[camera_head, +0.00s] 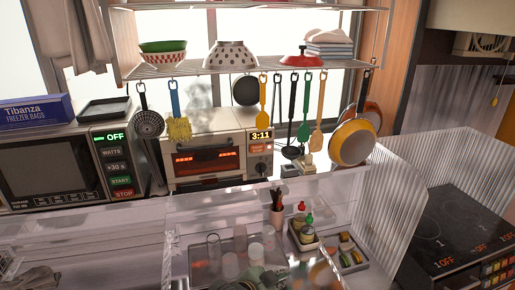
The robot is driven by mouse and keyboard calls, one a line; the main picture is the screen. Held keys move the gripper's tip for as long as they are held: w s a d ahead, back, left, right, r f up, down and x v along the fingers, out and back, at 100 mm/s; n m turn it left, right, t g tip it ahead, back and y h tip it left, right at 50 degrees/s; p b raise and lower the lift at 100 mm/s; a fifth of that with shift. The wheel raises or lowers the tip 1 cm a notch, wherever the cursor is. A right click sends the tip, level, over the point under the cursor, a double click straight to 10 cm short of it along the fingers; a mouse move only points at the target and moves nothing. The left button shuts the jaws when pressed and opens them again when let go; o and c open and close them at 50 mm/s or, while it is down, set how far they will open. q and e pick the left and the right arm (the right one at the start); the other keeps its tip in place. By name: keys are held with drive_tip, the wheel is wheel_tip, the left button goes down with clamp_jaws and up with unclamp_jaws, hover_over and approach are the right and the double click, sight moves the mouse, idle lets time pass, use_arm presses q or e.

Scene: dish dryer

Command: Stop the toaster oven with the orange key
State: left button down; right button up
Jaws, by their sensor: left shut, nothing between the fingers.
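The toaster oven (205,185) stands on the counter in the middle, with a light body and a glass door that shows red-orange glowing bars. Its control panel is at the right of the door. A display (261,135) there reads 3:11. Just below it is the small orange key (257,149), whose lettering is too small to read. A dark round knob (261,168) sits lower down. My left gripper is shut and empty; its outline is hard to make out, and I see no contact with the key. My right gripper is not in view.
A microwave (50,170) with its own keys stands at the left. Utensils hang from the shelf (190,67); a yellow spatula (263,95) hangs close to the display. Clear ribbed panels (380,200) and a tray with glasses are in front. A cooktop (440,230) is at the right.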

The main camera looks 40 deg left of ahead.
sight(262, 151)
use_arm(q)
drive_tip(key=w+a+r+t+y, duration=0.1)
drive_tip(key=w+a+r+t, duration=0.2)
drive_tip(key=r, duration=0.6)
drive_tip(key=w+a+r+m+t, duration=0.1)
drive_tip(key=w+a+r+t, duration=0.2)
drive_tip(key=w+a+r, duration=0.2)
drive_tip(key=w+a+r+t+y+p, duration=0.1)
drive_tip(key=w+a+r+t, duration=0.2)
drive_tip(key=r, duration=0.9)
drive_tip(key=w+a, duration=0.1)
drive_tip(key=w, duration=0.2)
drive_tip(key=shift+w+a+r+y, duration=0.2)
drive_tip(key=shift+a+r+y, duration=0.1)
drive_tip(key=shift+a, duration=0.1)
drive_tip(key=w+a+b, duration=0.2)
drive_tip(key=a+b, duration=0.1)
drive_tip(key=w+a+b, duration=0.3)
drive_tip(key=shift+w+a, duration=0.35)
